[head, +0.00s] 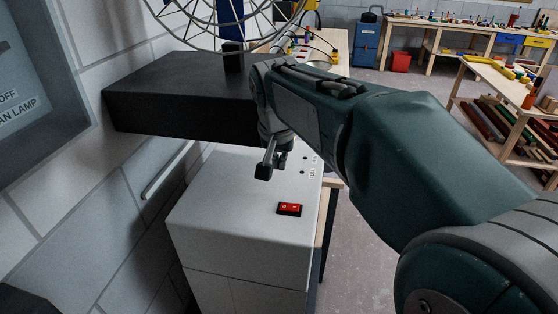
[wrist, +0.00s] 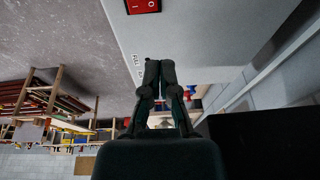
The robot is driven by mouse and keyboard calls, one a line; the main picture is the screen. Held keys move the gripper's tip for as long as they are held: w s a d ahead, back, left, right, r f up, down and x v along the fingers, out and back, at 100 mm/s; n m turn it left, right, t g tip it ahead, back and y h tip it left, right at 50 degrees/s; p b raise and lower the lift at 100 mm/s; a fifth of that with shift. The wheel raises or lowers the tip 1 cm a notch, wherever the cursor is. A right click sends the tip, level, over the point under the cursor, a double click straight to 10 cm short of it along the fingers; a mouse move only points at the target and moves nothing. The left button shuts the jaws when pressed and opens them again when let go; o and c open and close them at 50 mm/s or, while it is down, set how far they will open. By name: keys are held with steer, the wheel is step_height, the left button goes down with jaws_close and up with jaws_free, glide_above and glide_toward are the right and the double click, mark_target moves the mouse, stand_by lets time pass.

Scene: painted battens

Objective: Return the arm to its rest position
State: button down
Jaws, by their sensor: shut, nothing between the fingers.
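My arm (head: 400,150) reaches in from the right in the head view and bends down at the wrist. My gripper (head: 266,172) hangs over the rear part of a light grey cabinet, behind its red rocker switch (head: 289,209). In the wrist view my gripper (wrist: 152,64) has its two fingers together and empty. The red switch also shows at the top of the wrist view (wrist: 142,5), apart from the fingertips.
A black box (head: 170,95) with a wire wheel (head: 225,20) above it stands close behind my gripper. The grey cabinet (head: 230,240) stands beside the left wall. Workbenches (head: 510,85) with battens stand at the right. Open floor (head: 365,250) lies right of the cabinet.

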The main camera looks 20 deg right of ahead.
steer(key=shift+a, duration=0.25)
steer(key=shift+s, duration=0.1)
steer(key=s+f+n+t, duration=0.1)
steer(key=s+f+n, duration=0.2)
steer(key=s, duration=0.6)
steer(key=s+a+f+n+t+y, duration=0.1)
steer(key=s+f+n, duration=0.2)
steer(key=s, duration=0.7)
steer(key=shift+s+a+f, duration=0.15)
steer(key=shift+s, duration=0.05)
